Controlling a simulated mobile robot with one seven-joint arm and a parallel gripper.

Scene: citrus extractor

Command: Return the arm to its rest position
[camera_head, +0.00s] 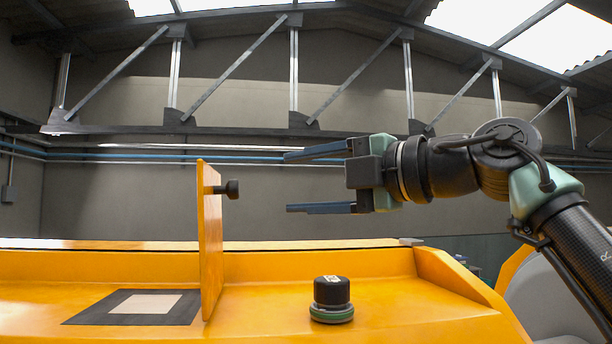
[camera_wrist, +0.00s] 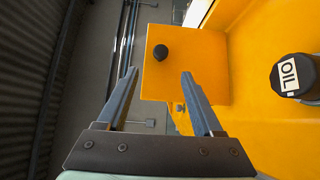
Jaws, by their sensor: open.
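My gripper (camera_head: 318,180) is open and empty in the head view. Its two blue-grey fingers point left, held in the air above the yellow machine body. My arm reaches in from the right side. In the wrist view the fingers of my gripper (camera_wrist: 158,88) are spread apart. Between and beyond their tips is a yellow door panel (camera_wrist: 205,80) with a black knob (camera_wrist: 161,52). In the head view the same panel (camera_head: 210,245) stands upright, with its knob (camera_head: 232,189) on the right face. The fingertips are apart from the knob.
A black-capped oil container (camera_head: 331,295) with a green base stands on the yellow machine surface (camera_head: 265,300), below my gripper. Left of the panel lies a dark-framed pale square (camera_head: 145,304). A grey wall with metal trusses is behind. The air around my gripper looks clear.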

